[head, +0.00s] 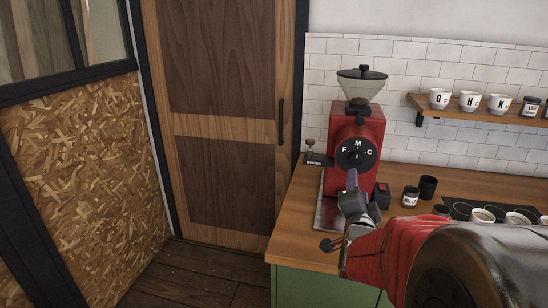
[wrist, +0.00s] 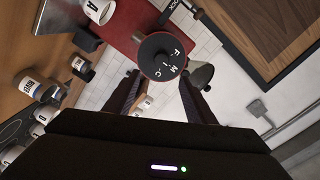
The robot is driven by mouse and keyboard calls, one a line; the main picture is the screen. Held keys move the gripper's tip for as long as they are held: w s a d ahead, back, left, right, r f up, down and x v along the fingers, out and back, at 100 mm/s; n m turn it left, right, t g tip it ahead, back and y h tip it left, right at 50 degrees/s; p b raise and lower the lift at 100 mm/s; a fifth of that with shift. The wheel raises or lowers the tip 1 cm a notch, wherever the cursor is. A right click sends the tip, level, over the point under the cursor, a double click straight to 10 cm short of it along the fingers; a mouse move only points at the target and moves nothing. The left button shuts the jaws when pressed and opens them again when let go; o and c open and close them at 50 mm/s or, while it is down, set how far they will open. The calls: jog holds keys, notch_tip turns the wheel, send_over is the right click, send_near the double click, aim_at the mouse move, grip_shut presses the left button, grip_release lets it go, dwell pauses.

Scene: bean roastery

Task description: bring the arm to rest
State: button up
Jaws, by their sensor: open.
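My gripper (head: 366,190) is raised in front of the red grinder (head: 366,125) in the head view, with my arm coming in from the lower right. In the wrist view my gripper (wrist: 158,82) has its two dark fingers spread apart, with nothing between them. The grinder's round black lettered dial (wrist: 162,57) shows beyond the fingertips, and its red body (wrist: 128,25) is above it. The dial also shows in the head view (head: 357,153). My arm hides part of the counter and the grinder's lower front.
The wooden counter (head: 295,215) has free room left of the grinder. A jar (head: 410,197), a black cup (head: 428,187) and several cups at the right stand near my arm. A wall shelf (head: 455,111) holds lettered cups. A wooden door (head: 215,120) stands at the left.

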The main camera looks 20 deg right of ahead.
jog(key=s+a+f+n+g+y, duration=0.5)
jog(key=a+f+n+g+y, duration=0.35)
jog(key=f, duration=0.55)
jog(key=s+a+r+n+y, duration=0.1)
jog(key=s+a+r+n, duration=0.3)
jog(key=s+a, duration=0.3)
jog(key=s+a+r+n+y, duration=0.1)
jog(key=s+a+r+n, duration=0.2)
jog(key=a, duration=1)
jog(key=s+n, duration=0.3)
jog(key=s, duration=0.1)
jog(key=shift+s+a+r+g, duration=0.25)
jog(key=shift+a+r+g, duration=0.05)
jog(key=shift+r+g, duration=0.1)
jog(key=shift+n, duration=0.25)
